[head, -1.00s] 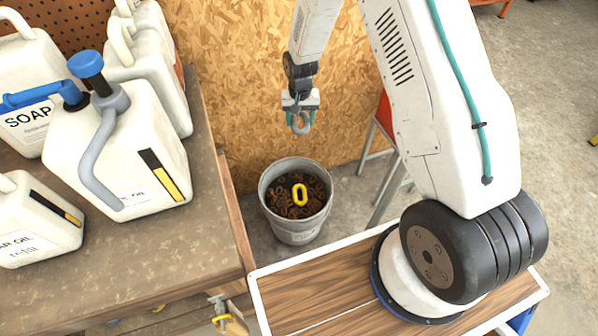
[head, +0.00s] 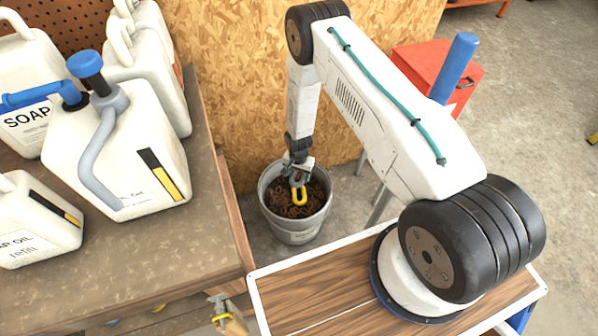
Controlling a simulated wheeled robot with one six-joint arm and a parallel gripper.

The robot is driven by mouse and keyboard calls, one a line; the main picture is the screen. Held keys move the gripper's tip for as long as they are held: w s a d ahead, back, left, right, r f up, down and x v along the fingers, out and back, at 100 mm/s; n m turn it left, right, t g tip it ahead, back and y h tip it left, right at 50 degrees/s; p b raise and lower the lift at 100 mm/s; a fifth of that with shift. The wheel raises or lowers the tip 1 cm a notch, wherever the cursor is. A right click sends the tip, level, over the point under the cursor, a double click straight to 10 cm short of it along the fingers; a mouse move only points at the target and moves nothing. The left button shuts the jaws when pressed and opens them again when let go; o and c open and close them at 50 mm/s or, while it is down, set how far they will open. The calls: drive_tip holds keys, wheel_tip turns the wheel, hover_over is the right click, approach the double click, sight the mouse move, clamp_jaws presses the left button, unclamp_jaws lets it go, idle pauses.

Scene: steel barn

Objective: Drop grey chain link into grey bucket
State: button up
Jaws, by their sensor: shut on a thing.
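The grey bucket (head: 292,237) stands on the floor beside the workbench, with several brown links and a yellow link (head: 299,197) inside. My gripper (head: 297,174) points down over the bucket's mouth, near the rim level or just inside it. It is shut on the grey chain link, which is small and hard to make out against the gripper and the brown links. I cannot tell whether the link touches the contents.
The workbench (head: 150,262) at left holds white jugs, including a large one (head: 120,150) with a blue-capped pump. A chipboard wall (head: 235,90) stands behind the bucket. A red box (head: 425,68) on metal legs is to the right.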

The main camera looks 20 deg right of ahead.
drive_tip(key=shift+f, duration=2.35)
drive_tip(key=o, duration=1.1)
drive_tip(key=shift+o, duration=0.2)
wheel_tip(320, 180, up, 8)
drive_tip(key=shift+f, duration=0.1)
